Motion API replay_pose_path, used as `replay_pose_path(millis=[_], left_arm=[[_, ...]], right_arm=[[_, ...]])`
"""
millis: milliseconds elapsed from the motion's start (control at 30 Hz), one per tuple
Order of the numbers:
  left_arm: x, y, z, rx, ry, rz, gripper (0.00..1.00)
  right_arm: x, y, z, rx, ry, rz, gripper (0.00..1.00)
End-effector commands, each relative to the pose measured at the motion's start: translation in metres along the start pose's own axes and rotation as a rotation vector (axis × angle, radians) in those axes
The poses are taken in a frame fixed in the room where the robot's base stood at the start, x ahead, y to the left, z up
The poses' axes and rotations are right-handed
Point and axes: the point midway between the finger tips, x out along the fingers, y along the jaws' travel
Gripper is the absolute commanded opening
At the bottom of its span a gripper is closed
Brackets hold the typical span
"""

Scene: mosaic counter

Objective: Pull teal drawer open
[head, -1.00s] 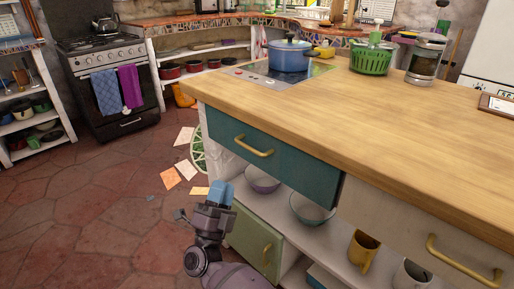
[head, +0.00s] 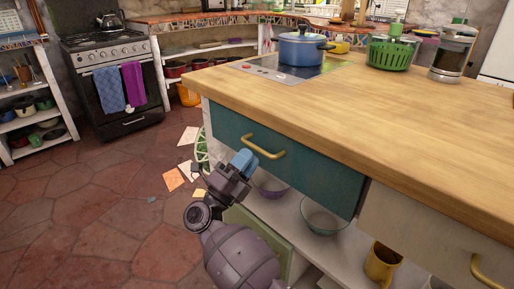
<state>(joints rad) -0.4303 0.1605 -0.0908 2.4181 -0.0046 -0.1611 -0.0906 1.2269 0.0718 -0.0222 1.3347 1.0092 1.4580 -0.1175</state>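The teal drawer (head: 300,165) sits under the wooden counter top and looks closed, its front about flush with the cabinet. Its brass bar handle (head: 264,148) is on the front. My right gripper (head: 243,161) is just in front of and below the left part of the handle, its blue fingertips overlapping the handle's lower left in the picture. I cannot tell whether they touch it, or whether the fingers are apart. My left gripper is not in view.
Below the drawer is an open shelf with a purple bowl (head: 269,184), a glass bowl (head: 323,217) and a yellow mug (head: 381,262). A pale drawer (head: 420,230) is to the right. A blue pot (head: 302,50) stands on the hob.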

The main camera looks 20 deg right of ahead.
Motion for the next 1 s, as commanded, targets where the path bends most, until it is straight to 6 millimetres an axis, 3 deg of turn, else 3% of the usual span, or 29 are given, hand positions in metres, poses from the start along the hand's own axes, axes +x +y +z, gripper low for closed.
replay_pose_path(millis=[100, 300, 667, 833, 1000], left_arm=[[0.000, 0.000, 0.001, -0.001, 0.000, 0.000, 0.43], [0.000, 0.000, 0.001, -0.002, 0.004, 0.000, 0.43], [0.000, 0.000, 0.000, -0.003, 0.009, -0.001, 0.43], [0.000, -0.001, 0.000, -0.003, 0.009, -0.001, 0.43], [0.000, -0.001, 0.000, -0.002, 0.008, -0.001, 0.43]], right_arm=[[0.018, 0.000, 0.000, 0.000, 0.000, -0.002, 0.22], [0.035, 0.001, 0.000, -0.001, -0.001, -0.001, 0.22], [0.040, 0.000, 0.000, -0.001, -0.001, 0.001, 0.22], [0.039, 0.000, 0.000, -0.001, -0.001, 0.001, 0.00], [0.039, 0.000, 0.000, -0.001, -0.001, 0.000, 0.00]])
